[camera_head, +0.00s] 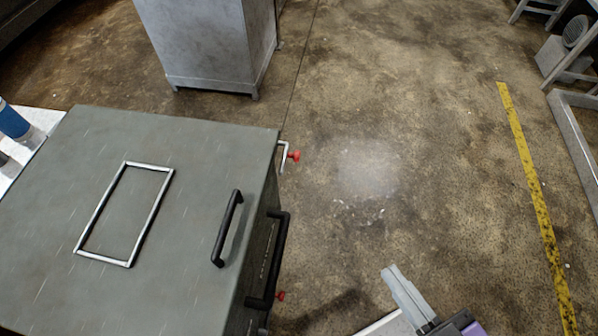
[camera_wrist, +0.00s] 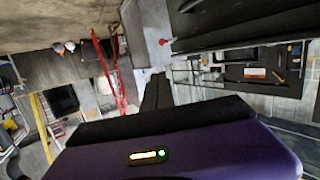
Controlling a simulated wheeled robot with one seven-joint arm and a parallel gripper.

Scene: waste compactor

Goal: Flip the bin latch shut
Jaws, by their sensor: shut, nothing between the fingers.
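The bin (camera_head: 195,140) is a grey-green metal box filling the left of the head view. A bent silver latch with a red knob (camera_head: 293,156) sticks out from its right side near the far corner. A second red knob (camera_head: 281,296) shows lower on that side, partly hidden. My gripper (camera_head: 391,270) is at the bottom right, shut and empty, apart from the bin and nearer the camera than the far latch. In the wrist view my dark fingers (camera_wrist: 158,78) are together, and a red knob (camera_wrist: 163,42) shows beyond their tips. I cannot tell which knob that is.
Black handles (camera_head: 228,228) (camera_head: 270,262) stand out on the bin's top and right side. A grey cabinet (camera_head: 207,45) stands behind it. Open floor (camera_head: 400,150) lies to the right, up to a yellow line (camera_head: 535,190).

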